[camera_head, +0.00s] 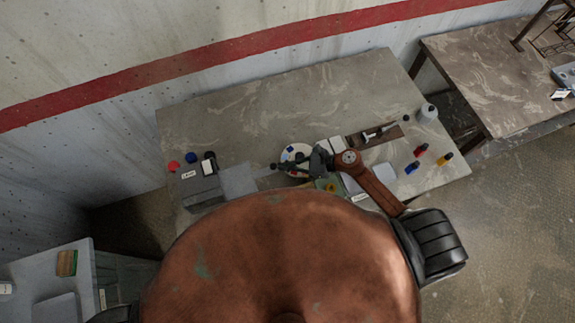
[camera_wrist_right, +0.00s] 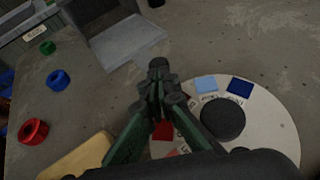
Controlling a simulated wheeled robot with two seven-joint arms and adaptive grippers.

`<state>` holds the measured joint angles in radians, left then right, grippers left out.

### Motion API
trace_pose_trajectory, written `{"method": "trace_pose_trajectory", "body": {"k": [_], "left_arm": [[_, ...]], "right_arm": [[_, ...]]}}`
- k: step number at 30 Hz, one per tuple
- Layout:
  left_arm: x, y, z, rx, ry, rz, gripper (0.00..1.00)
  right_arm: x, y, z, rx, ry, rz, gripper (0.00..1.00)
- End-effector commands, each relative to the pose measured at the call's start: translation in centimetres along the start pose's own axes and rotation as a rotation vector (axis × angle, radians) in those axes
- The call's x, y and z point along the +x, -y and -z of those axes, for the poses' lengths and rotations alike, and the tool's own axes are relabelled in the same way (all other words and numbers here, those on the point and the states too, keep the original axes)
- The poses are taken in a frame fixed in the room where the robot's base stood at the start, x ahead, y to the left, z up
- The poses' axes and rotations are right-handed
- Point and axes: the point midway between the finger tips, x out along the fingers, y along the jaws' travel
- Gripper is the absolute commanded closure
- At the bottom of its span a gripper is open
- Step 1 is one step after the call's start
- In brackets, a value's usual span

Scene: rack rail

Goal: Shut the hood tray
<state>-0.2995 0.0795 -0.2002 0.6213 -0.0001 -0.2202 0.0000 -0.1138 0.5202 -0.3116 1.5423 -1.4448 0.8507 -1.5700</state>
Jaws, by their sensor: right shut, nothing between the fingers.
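The hood (camera_head: 198,186) is a grey box with a white label at the left of the table. Its flat, light grey tray (camera_head: 238,180) sticks out from its right side. In the right wrist view the tray (camera_wrist_right: 128,42) lies at the top, with part of the dark hood (camera_wrist_right: 88,10) behind it. My right gripper (camera_head: 275,167) is shut and empty, its fingers pointing left toward the tray's outer end. In the right wrist view its fingertips (camera_wrist_right: 158,66) appear just short of the tray's edge; I cannot tell whether they touch. My left gripper is not in view.
A round white disc with coloured patches (camera_wrist_right: 280,130) lies beside the right gripper. Red (camera_wrist_right: 33,131), blue (camera_wrist_right: 59,80) and green (camera_wrist_right: 47,48) rings lie nearby. A brown tray (camera_head: 376,135) and a white bottle (camera_head: 427,113) are at right. The table's back is clear.

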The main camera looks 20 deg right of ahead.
Motion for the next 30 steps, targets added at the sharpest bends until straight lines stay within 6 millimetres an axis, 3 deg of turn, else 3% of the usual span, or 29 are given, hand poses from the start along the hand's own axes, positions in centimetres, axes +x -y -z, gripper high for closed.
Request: {"method": "trace_pose_trajectory", "body": {"k": [5, 8, 15, 21, 30], "left_arm": [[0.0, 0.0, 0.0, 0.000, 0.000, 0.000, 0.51], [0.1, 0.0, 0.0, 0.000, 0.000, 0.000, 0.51], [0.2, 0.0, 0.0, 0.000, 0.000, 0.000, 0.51], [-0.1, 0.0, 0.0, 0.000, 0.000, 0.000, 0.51], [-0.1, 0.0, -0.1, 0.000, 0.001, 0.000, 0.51]], "right_arm": [[0.1, -0.1, -0.1, 0.000, 0.000, 0.000, 1.00], [1.2, -0.7, -0.6, -0.002, 0.001, -0.003, 1.00], [6.6, -3.8, -3.3, -0.003, 0.003, -0.005, 1.00], [9.7, -5.5, -4.8, -0.001, 0.001, -0.002, 1.00], [10.4, -5.9, -5.0, 0.001, 0.001, 0.000, 1.00]]}}
